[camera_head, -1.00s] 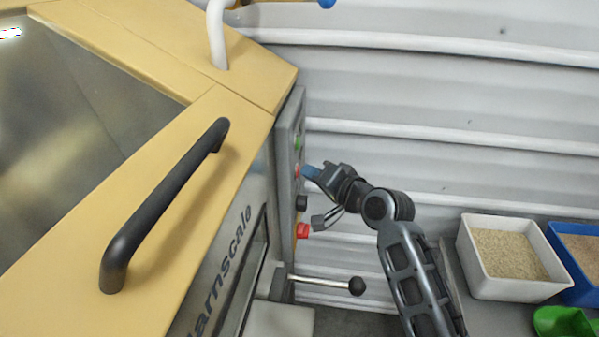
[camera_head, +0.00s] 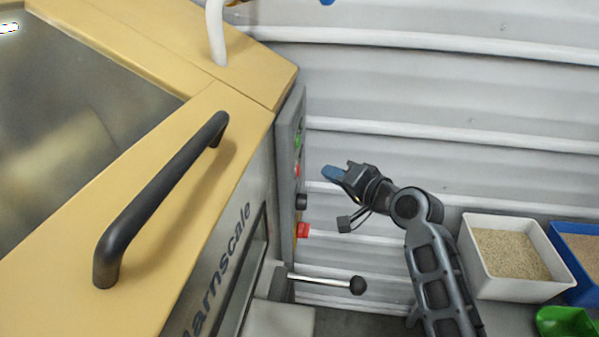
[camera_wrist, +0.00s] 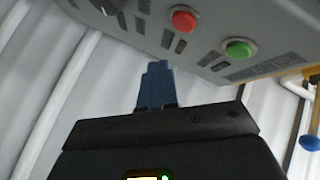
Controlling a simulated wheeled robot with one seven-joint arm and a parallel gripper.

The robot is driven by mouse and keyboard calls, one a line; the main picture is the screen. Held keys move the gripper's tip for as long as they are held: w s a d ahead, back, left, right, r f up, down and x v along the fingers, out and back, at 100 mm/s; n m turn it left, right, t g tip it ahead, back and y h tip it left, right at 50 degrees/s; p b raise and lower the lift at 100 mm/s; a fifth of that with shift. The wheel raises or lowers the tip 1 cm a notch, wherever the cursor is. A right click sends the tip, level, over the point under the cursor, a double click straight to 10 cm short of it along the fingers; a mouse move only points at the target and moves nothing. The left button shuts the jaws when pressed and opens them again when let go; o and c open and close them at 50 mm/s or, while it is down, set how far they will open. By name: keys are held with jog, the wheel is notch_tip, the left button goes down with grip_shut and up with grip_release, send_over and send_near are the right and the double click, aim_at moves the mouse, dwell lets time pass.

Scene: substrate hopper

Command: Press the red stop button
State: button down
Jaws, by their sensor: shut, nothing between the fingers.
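The grey control panel (camera_head: 287,150) stands on the side of the yellow hopper. The red stop button (camera_head: 297,170) sits on it below the green button (camera_head: 298,141). In the wrist view the red button (camera_wrist: 183,19) and the green button (camera_wrist: 239,48) both show on the panel face, above and to the right of my fingertips. My gripper (camera_head: 328,172) has blue fingers, shut and empty, pointing toward the panel. A clear gap lies between the fingertips and the panel. In the wrist view my gripper (camera_wrist: 155,68) is below and left of the red button.
Lower on the panel are a black knob (camera_head: 301,202) and a larger red emergency knob (camera_head: 303,230). A lever with a black ball (camera_head: 357,285) sticks out below. A white tray of grain (camera_head: 512,258) stands at right.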

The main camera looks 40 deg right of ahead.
jog(key=shift+s+d, duration=0.5)
jog(key=shift+s, duration=0.2)
dwell(0.5)
